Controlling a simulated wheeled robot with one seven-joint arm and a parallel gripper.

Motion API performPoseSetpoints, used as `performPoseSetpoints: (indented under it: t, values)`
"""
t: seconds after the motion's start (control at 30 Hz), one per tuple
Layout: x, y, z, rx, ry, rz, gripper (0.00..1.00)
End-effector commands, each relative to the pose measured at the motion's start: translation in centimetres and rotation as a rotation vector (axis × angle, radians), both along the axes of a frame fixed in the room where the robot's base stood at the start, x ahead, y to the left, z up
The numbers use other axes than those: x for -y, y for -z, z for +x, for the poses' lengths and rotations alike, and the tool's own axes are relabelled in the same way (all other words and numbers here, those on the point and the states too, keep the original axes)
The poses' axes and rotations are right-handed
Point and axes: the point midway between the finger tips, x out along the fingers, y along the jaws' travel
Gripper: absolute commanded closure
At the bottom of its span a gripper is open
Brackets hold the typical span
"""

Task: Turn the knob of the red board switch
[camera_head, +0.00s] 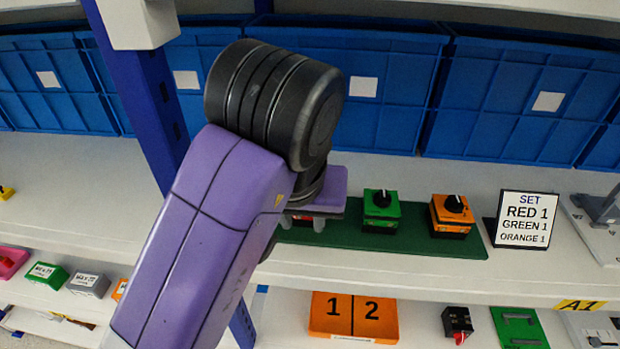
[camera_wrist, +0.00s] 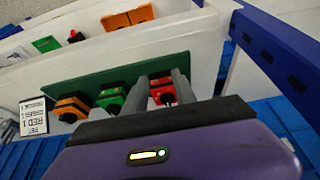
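The red board switch (camera_wrist: 162,86) with its black knob (camera_wrist: 167,99) is on the green board (camera_wrist: 75,76) in the wrist view. My gripper (camera_wrist: 161,82) is open, with one grey finger on each side of the red switch; I cannot tell whether they touch it. In the head view my arm hides most of the red switch (camera_head: 301,219) and my fingers. The green switch (camera_head: 381,211) and orange switch (camera_head: 452,215) stand to its right on the same board, each with a black knob.
A sign (camera_head: 525,219) reading "SET RED 1 GREEN 1 ORANGE 1" stands right of the board. Blue bins (camera_head: 400,78) line the back of the shelf. A blue upright post (camera_head: 150,110) stands left of my arm. A lower shelf holds small boxes.

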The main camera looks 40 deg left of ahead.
Motion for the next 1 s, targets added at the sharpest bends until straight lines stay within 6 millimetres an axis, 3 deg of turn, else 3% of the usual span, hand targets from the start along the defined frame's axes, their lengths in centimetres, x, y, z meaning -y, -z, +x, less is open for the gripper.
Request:
performPoseSetpoints:
  t: [0.3, 0.5, 1.0]
  values:
    - [-3.2, -0.2, 5.2, -0.001, 0.001, 0.001, 0.67]
    - [-4.5, -0.1, 7.4, 0.0, 0.001, 0.0, 0.67]
    - [-4.8, 1.1, 8.0, 0.002, 0.001, 0.001, 0.67]
